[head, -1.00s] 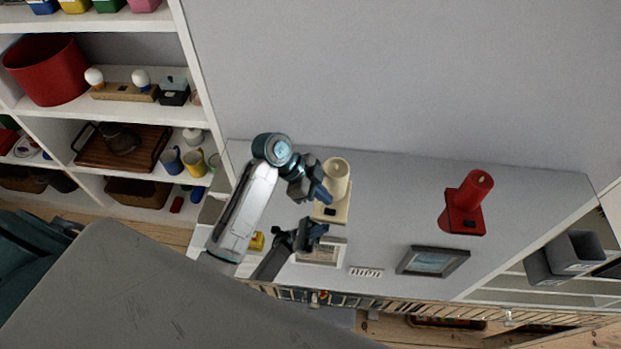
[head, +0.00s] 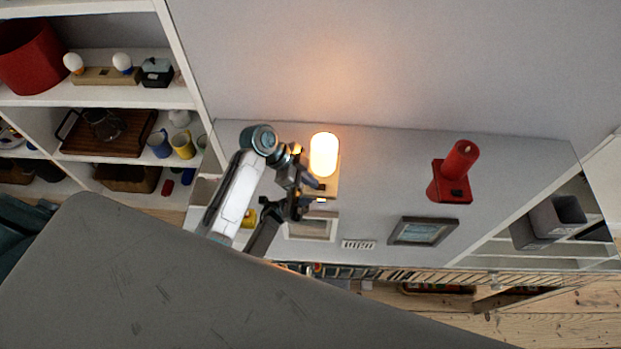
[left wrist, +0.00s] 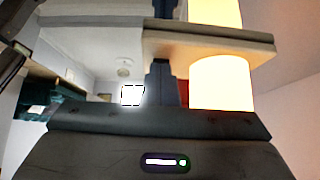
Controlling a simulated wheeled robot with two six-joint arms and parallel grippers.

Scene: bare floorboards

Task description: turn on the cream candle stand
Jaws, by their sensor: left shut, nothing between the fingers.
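The cream candle stand (head: 324,155) stands on the grey cabinet top in the head view, and its candle glows bright yellow-white. Its base (head: 330,187) has a small dark switch at the front. My left gripper (head: 312,190) is shut and empty, with its fingertips at the front of the base, by the switch. Whether they touch it is hard to tell. In the left wrist view the lit candle (left wrist: 219,82) and the edge of its base (left wrist: 210,42) show close to the finger (left wrist: 162,82). My right gripper is in neither view.
A red candle stand (head: 453,175), unlit, stands to the right on the same cabinet top (head: 390,165). A grey picture frame (head: 422,231), a lighter frame (head: 312,226) and a small white block sign (head: 358,245) lie nearer the front edge. Shelves stand at the left.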

